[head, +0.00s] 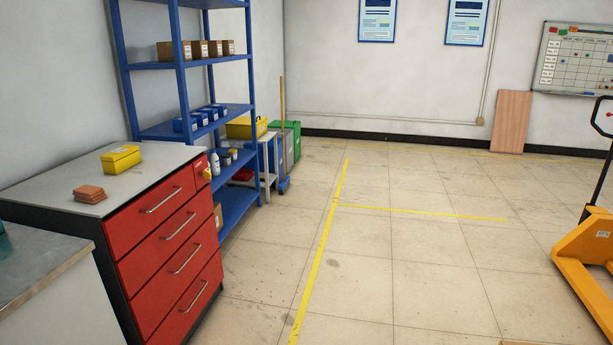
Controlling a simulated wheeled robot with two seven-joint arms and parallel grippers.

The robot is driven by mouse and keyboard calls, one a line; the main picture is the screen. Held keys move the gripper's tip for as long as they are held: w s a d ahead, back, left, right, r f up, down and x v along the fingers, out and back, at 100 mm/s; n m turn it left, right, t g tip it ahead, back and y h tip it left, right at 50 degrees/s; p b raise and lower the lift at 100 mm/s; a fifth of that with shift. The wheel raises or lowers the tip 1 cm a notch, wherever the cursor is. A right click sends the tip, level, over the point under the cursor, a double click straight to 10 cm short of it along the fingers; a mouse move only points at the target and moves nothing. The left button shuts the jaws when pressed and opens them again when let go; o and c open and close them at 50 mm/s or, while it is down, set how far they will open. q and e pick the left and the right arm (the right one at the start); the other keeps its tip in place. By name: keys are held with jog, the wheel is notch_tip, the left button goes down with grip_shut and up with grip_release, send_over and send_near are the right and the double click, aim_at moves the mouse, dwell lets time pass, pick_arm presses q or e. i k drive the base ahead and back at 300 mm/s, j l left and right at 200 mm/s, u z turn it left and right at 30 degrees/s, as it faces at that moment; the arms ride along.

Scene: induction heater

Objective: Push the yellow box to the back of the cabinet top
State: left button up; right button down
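A small yellow box (121,159) with a pale label on its front stands on the grey top of the red drawer cabinet (65,185). It sits around the middle of the top's depth, with bare surface around it. Neither of my grippers shows in the head view, so nothing is seen touching the box.
A stack of brown-orange pieces (89,194) lies on the cabinet top, left of and nearer than the box. A metal-topped bench (35,262) stands in front at left. Blue shelving (182,75) rises behind the cabinet. A yellow pallet truck (590,255) is at right; the floor between is clear.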

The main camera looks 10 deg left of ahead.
aim_at(116, 162)
jog(key=i+u, duration=0.4)
jog(key=i+l+u, duration=0.15)
jog(key=i+u, duration=0.25)
jog(key=i+l+u, duration=0.25)
jog(key=u, duration=0.15)
jog(key=i+l+u, duration=0.2)
jog(key=u, duration=0.15)
jog(key=i+l+u, duration=0.65)
jog(key=k, duration=0.1)
